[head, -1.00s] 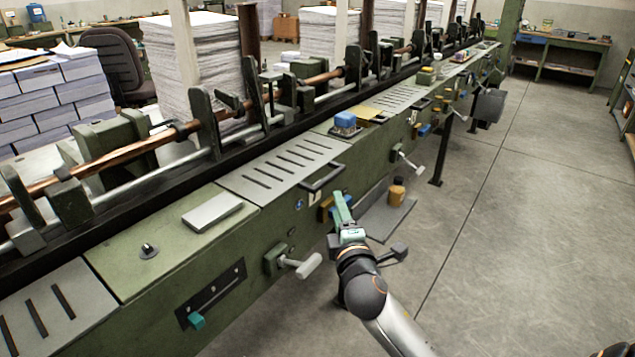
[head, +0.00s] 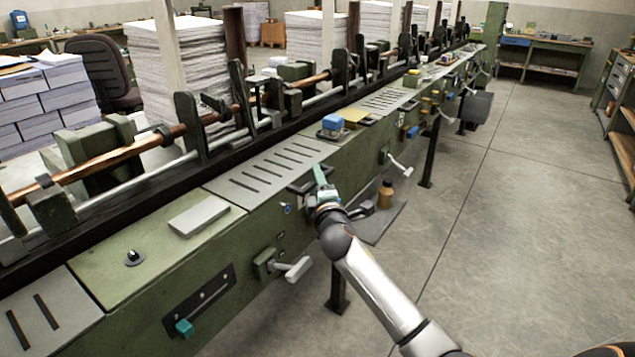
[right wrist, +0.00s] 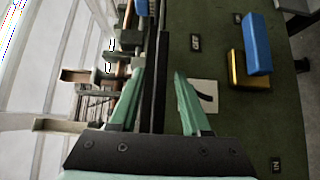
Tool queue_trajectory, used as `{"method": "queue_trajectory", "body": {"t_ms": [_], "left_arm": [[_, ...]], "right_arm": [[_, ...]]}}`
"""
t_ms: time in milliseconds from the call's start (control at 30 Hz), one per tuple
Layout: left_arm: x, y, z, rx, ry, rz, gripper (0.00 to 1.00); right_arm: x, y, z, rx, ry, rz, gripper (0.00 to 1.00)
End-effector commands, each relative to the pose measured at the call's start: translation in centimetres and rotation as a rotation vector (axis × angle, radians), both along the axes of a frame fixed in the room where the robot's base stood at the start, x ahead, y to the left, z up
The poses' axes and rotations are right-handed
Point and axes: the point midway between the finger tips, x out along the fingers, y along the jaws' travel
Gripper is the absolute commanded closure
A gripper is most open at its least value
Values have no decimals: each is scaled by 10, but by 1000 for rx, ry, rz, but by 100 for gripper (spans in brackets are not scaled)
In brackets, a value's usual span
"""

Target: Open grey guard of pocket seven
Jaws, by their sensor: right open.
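A grey slotted guard (head: 268,167) lies flat and closed on top of the long green machine in the head view. A dark bar handle (head: 300,187) runs along its front right edge. I cannot read which pocket number it bears. My right gripper (head: 320,174) is at the right end of this handle, its arm coming from the lower right. In the right wrist view its teal fingers (right wrist: 170,80) are apart, with a dark bar (right wrist: 154,85) showing between them. I cannot tell whether they touch it. My left gripper is out of view.
A blue-topped block (head: 333,125) stands just beyond the guard. A loose grey plate (head: 199,215) lies nearer on the green top. A crank handle (head: 290,269) juts from the front panel. A brown bottle (head: 385,194) stands on a low shelf. The floor at right is clear.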

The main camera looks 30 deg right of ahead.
Motion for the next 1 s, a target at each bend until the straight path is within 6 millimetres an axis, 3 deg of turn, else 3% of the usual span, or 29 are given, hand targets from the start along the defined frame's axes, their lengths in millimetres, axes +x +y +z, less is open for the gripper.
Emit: {"method": "queue_trajectory", "body": {"t_ms": [267,667,1000], "left_arm": [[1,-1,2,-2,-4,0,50],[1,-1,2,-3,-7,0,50],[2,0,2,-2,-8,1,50]], "right_arm": [[1,0,0,0,0,0,55],[0,0,0,0,0,0,100],[0,0,0,0,1,0,100]]}}
